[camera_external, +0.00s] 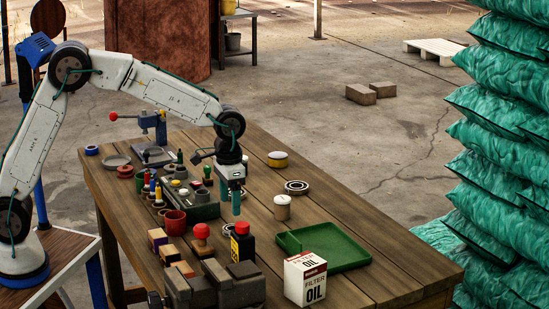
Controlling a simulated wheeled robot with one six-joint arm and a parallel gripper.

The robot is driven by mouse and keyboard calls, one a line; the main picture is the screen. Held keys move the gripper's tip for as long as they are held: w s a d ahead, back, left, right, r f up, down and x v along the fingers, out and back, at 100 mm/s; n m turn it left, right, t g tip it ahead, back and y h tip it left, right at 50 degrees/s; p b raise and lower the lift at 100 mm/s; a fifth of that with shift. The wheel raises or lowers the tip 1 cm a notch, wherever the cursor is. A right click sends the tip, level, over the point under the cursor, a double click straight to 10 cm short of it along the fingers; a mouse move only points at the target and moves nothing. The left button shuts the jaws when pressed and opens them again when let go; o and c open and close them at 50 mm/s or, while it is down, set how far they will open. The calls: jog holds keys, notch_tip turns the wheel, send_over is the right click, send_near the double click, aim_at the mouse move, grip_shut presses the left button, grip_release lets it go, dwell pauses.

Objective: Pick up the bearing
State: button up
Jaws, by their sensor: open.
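A round metal bearing (297,187) lies flat on the wooden table (345,223), towards its right far edge. A second ring-shaped metal part (229,229), perhaps another bearing, lies left of the black bottle and is partly hidden. My gripper (236,206) points down over the middle of the table, to the left of the bearing and apart from it. It is open and nothing shows between its teal fingers, though the gap between them is hard to see from this side.
A green tray (335,249), a black bottle (243,245) and an oil filter box (305,279) are nearer the front. A crowded organizer (200,211) stands left of my gripper.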

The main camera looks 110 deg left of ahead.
notch_tip(320, 180, down, 7)
jog(key=shift+f, duration=0.15)
jog(key=c, duration=1.1)
